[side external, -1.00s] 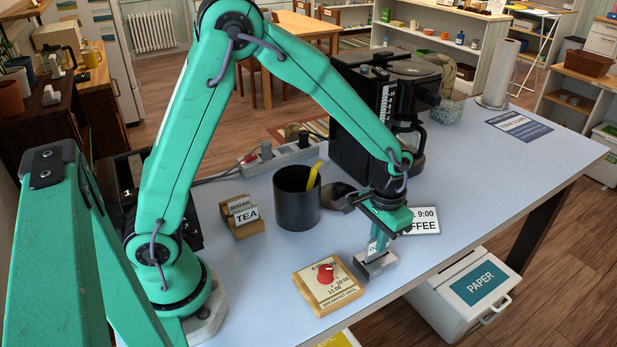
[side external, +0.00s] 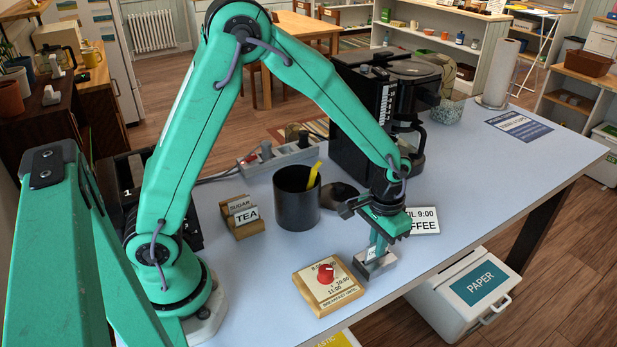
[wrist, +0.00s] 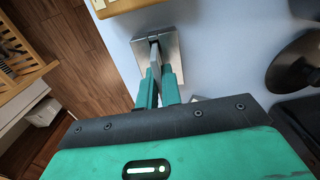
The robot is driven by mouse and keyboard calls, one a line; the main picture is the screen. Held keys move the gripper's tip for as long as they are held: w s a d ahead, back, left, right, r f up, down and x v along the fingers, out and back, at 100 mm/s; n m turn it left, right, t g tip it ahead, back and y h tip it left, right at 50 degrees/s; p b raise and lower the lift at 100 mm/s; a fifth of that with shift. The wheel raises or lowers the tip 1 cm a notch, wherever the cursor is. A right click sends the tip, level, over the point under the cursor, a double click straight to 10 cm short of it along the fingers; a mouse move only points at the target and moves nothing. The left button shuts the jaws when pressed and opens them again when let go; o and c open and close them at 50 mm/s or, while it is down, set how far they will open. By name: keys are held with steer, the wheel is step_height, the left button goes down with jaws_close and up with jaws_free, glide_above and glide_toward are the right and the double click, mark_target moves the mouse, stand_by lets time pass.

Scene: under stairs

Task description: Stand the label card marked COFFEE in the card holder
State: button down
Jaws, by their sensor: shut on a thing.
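The label card (side external: 373,253) is a small white card, and only the start of its lettering shows. My gripper (side external: 377,240) is shut on it. The card holder (side external: 377,266) is a grey metal block on the table, directly below the card. The card's lower edge is at the holder's slot; I cannot tell how deep it sits. In the wrist view the card (wrist: 155,62) is a thin edge between my gripper's fingers (wrist: 158,85), over the holder (wrist: 178,42). The card looks slightly tilted there.
A wooden board with a red knob (side external: 326,274) lies just left of the holder. A COFFEE sign (side external: 424,221) lies behind my gripper, partly hidden. A black cup (side external: 296,200), a coffee machine (side external: 365,120) and TEA and SUGAR cards (side external: 246,215) stand farther back.

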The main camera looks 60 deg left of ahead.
steer(key=shift+f, duration=0.1)
stand_by(0.3)
steer(key=c, duration=1)
jaws_free()
steer(key=shift+r, duration=3.05)
steer(key=shift+r, duration=0.1)
